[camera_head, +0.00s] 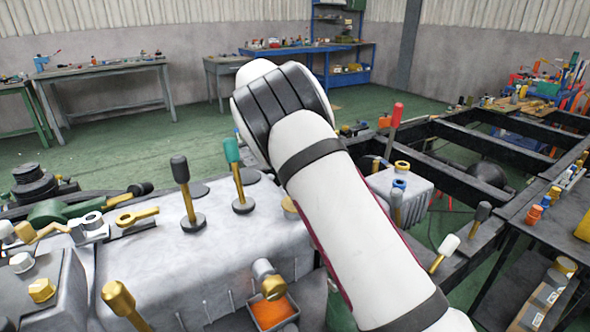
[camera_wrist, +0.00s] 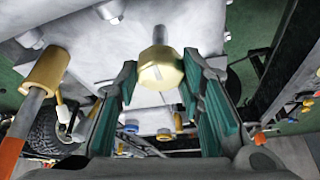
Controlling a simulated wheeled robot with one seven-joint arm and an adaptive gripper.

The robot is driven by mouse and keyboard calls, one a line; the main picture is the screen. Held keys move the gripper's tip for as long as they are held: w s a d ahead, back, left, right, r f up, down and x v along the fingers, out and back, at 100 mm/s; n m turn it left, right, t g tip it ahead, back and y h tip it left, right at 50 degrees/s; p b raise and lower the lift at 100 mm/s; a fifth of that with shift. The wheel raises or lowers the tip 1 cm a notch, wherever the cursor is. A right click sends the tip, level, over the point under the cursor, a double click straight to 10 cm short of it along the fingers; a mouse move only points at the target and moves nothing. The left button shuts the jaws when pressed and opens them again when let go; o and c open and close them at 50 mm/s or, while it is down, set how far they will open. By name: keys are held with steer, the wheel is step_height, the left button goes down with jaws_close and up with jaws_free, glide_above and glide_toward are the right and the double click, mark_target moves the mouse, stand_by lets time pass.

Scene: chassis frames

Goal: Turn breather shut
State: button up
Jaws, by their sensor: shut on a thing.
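In the wrist view a brass, faceted cap, which I take to be the breather (camera_wrist: 161,72), sits on a short stem on the pale grey casing (camera_wrist: 110,62). My gripper (camera_wrist: 159,82) has its two green-padded fingers on either side of this cap and is shut on it. The exact contact at the fingertips is hard to make out. In the head view my white arm reaches over the grey casing (camera_head: 225,262) and hides my gripper. A small brass piece (camera_head: 289,206) shows beside the arm there; I cannot tell if it is the same cap.
A black-handled lever (camera_head: 182,180) and a green-handled lever (camera_head: 234,165) stand left of my arm. An orange-filled tray (camera_head: 272,312) lies in front. A brass handle (camera_wrist: 45,72) is left of my gripper. A dark chassis frame (camera_head: 480,185) runs along the right.

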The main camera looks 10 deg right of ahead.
stand_by(0.4)
steer(key=o, duration=1.2)
steer(key=shift+c, duration=0.2)
steer(key=v, duration=1.2)
steer(key=shift+d, duration=0.1)
